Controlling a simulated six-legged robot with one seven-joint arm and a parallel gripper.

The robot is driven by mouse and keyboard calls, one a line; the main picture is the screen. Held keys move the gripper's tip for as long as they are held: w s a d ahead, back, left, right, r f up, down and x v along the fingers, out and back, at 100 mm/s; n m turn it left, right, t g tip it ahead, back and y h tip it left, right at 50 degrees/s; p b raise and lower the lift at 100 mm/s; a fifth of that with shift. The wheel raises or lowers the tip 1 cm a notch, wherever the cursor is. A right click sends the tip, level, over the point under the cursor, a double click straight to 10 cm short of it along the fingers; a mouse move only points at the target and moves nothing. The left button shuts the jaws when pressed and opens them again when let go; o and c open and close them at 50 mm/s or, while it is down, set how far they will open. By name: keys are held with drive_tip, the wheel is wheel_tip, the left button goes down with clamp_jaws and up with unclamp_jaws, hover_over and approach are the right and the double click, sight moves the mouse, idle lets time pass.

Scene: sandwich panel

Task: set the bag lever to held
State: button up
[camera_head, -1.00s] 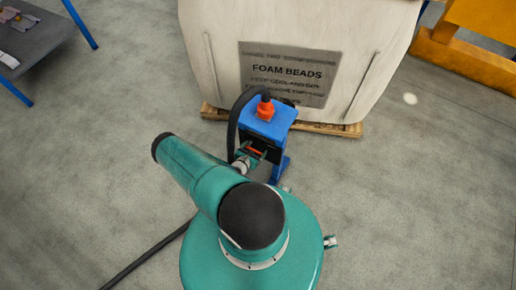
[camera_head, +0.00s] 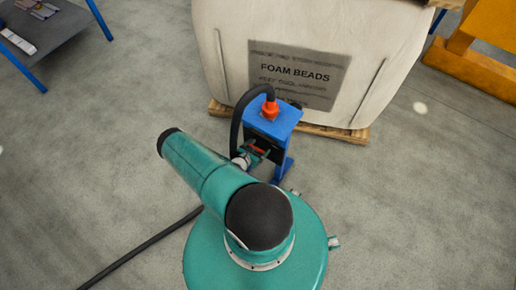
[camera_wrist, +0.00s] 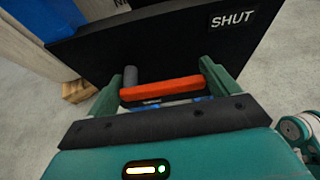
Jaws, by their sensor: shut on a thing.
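The bag lever is an orange bar (camera_wrist: 162,92) in the wrist view, in front of a black panel (camera_wrist: 150,45) with a "SHUT" label (camera_wrist: 232,19) at its upper right. My gripper (camera_wrist: 165,85) is shut on the lever, with a green finger at each end of the bar. In the head view my gripper (camera_head: 252,156) is at the front of a blue stand (camera_head: 272,121), and the lever (camera_head: 261,149) shows only as a small orange patch. Any "held" label is not visible.
A large pale bag (camera_head: 225,60) marked "FOAM BEADS" stands on a wooden pallet (camera_head: 345,133) behind the stand. A grey table (camera_head: 60,38) is at upper left.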

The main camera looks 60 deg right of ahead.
drive_tip(key=o, duration=1.2)
drive_tip(key=shift+a, duration=0.1)
drive_tip(key=v, duration=1.3)
drive_tip(key=shift+a+r, duration=0.2)
drive_tip(key=shift+a, duration=0.15)
drive_tip(key=shift+w, duration=0.15)
